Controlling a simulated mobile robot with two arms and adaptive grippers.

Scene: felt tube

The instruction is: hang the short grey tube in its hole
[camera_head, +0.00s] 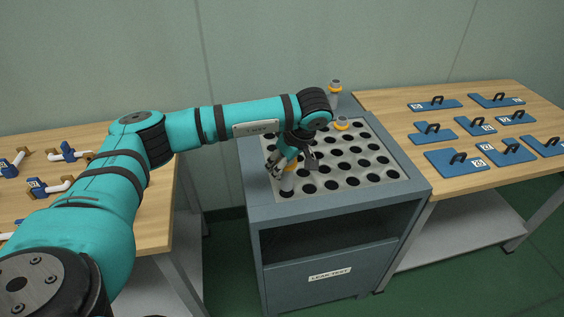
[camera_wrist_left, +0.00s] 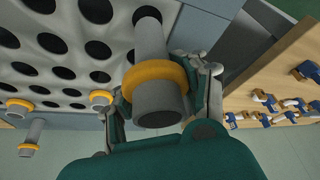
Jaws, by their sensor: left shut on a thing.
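A grey tube with an orange collar (camera_wrist_left: 160,100) is held between the fingers of my left gripper (camera_wrist_left: 163,92). In the head view my left gripper (camera_head: 289,160) is at the front left of the perforated panel (camera_head: 318,187), and the grey tube (camera_head: 287,183) points down towards it. In the wrist view the tube's far end overlaps a dark hole (camera_wrist_left: 147,12); I cannot tell whether it has entered the hole. The arm hides part of the panel. My right gripper is not in view.
A collared tube (camera_head: 335,92) stands at the panel's back, and another collar (camera_head: 342,124) sits at its back edge. Most visible holes are empty. The right table (camera_head: 400,112) holds several blue plates; the left table (camera_head: 160,215) holds blue and white parts.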

